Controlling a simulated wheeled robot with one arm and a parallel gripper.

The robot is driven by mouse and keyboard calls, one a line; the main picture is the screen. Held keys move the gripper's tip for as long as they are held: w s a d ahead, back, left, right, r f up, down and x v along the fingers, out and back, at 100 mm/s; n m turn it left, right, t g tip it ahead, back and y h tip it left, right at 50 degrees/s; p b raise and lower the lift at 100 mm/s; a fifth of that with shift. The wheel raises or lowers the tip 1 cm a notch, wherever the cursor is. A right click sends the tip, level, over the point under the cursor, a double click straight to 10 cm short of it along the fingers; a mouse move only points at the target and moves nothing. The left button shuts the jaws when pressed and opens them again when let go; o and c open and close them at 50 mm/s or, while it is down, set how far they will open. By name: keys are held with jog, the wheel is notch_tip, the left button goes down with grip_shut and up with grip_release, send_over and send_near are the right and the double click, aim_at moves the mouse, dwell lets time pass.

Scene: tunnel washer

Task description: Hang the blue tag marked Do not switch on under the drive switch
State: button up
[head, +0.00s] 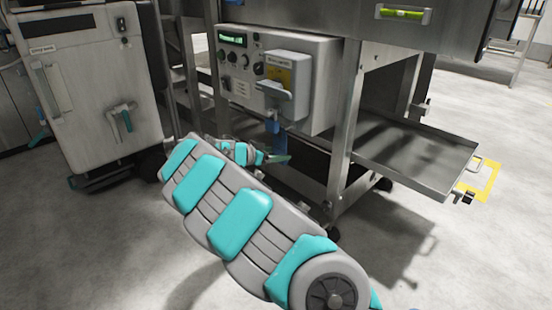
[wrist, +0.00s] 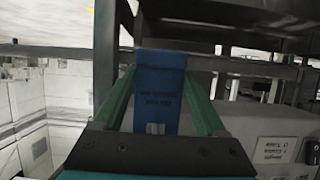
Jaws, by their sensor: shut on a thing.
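The blue tag (wrist: 158,85) stands between the two green fingers of my gripper (wrist: 158,72) in the wrist view, with dark, upside-down lettering too small to read. My gripper (head: 277,152) is shut on it. In the head view the blue tag (head: 273,130) shows just below the drive switch (head: 287,84), a grey box with a yellow plate on the control panel's right side. I cannot tell whether the tag touches anything under the switch. My arm hides part of the area below.
The control panel (head: 240,90) has a green display and several knobs. A steel frame leg (head: 345,130) and a low tray (head: 420,150) stand to the right. A grey cabinet (head: 95,100) with a teal handle is at left. Open floor lies in front.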

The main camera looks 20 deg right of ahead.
aim_at(279, 146)
jog(key=shift+r, duration=1)
jog(key=shift+w+d+f+p, duration=0.1)
jog(key=shift+w+d+p, duration=0.1)
jog(key=shift+d+p, duration=0.3)
jog(key=shift+w+d+p, duration=0.2)
jog(key=shift+d+p, duration=0.1)
jog(key=shift+d, duration=0.35)
jog(key=shift+w+d+f+b, duration=0.2)
jog(key=shift+d+f+b, duration=0.4)
jog(key=shift+b, duration=0.3)
jog(key=shift+f, duration=0.15)
jog(key=o, duration=1.3)
jog(key=shift+c, duration=0.2)
